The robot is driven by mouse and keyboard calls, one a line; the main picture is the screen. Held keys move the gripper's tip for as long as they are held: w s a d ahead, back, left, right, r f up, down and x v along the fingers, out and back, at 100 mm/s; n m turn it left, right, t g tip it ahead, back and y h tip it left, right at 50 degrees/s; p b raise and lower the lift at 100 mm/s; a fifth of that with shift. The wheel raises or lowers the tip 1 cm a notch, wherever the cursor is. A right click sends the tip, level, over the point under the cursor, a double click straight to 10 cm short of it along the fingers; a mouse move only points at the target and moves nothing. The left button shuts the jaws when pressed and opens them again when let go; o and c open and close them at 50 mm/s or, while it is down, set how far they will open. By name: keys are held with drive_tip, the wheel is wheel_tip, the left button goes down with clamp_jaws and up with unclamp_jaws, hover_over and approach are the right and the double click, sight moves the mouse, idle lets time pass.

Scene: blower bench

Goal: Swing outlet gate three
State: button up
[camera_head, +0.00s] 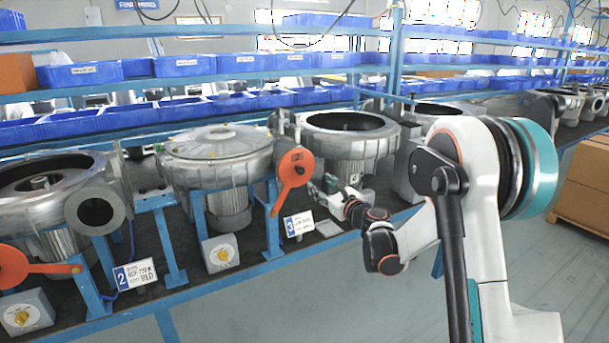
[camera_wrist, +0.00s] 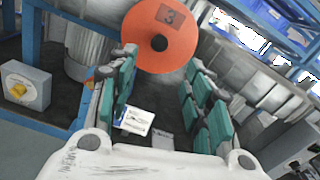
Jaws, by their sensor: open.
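Outlet gate three is an orange disc with a lever (camera_head: 294,164), on the outlet of the third blower (camera_head: 350,135). In the head view its lever slopes down and left. My gripper (camera_head: 326,190) is just right of the disc in the head view. In the wrist view my gripper (camera_wrist: 160,97) shows teal pads spread apart with nothing between them. I cannot tell whether a finger touches the gate.
A number 3 label card (camera_head: 298,223) stands at the bench edge and shows between my fingers in the wrist view (camera_wrist: 135,121). A blue post (camera_head: 272,220) and grey switch box (camera_head: 220,252) are to the left. Another orange gate (camera_head: 22,265) is far left.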

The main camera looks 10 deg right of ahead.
sight(302, 172)
drive_tip(key=b+x, duration=0.2)
drive_tip(key=x, duration=0.9)
drive_tip(key=shift+w+a+f, duration=0.1)
drive_tip(key=shift+w+a, duration=0.05)
drive_tip(key=shift+w, duration=0.1)
clamp_jaws()
